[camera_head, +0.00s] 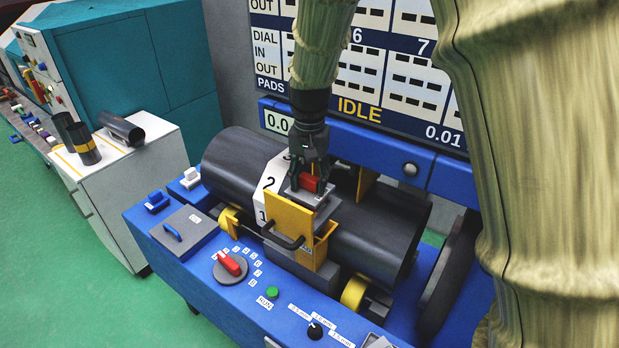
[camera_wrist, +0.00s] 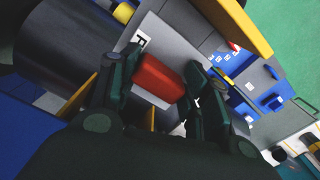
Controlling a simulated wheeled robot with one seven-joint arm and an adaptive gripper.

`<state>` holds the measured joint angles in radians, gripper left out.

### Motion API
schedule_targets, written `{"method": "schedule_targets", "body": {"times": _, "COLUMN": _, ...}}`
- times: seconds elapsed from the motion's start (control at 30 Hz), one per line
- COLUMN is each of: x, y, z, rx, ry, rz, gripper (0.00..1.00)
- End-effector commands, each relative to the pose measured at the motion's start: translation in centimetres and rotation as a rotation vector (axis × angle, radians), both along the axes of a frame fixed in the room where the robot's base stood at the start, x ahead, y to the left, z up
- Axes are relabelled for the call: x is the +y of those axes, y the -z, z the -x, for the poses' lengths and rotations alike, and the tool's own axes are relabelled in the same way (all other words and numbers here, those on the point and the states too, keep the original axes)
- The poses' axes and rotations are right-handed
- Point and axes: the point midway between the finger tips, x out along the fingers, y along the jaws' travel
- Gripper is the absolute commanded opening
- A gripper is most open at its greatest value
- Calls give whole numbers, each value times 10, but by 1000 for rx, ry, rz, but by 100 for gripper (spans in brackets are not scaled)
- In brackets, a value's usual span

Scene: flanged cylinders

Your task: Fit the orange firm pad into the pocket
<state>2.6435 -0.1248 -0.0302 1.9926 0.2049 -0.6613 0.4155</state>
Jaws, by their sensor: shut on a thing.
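My gripper (camera_head: 310,168) is shut on a red-orange block (camera_head: 309,183), taken to be the orange firm pad's grip. In the wrist view the block (camera_wrist: 158,78) sits between the two fingers. Below it is a grey plate (camera_head: 324,201) with a white label marked F in the wrist view. The yellow bracket (camera_head: 290,217) with a dark handle stands just in front of and below the plate, over the dark cylinder (camera_head: 235,165). The pocket opening is hidden, so I cannot tell whether the pad is inside or above it.
The blue machine bench (camera_head: 200,268) carries a red dial (camera_head: 231,265), a green button (camera_head: 272,292) and a black knob (camera_head: 315,330). A panel reading IDLE stands behind. A white cabinet (camera_head: 120,180) with dark cylinders stands at left. Green floor is clear at lower left.

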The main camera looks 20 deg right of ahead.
Motion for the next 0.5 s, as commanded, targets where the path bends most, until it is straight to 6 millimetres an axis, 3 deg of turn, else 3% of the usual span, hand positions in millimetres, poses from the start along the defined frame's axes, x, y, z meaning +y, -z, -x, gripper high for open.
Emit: {"method": "schedule_targets", "body": {"times": 0.5, "x": 0, "y": 8, "z": 0, "rx": 0, "ry": 0, "rz": 0, "gripper": 13}}
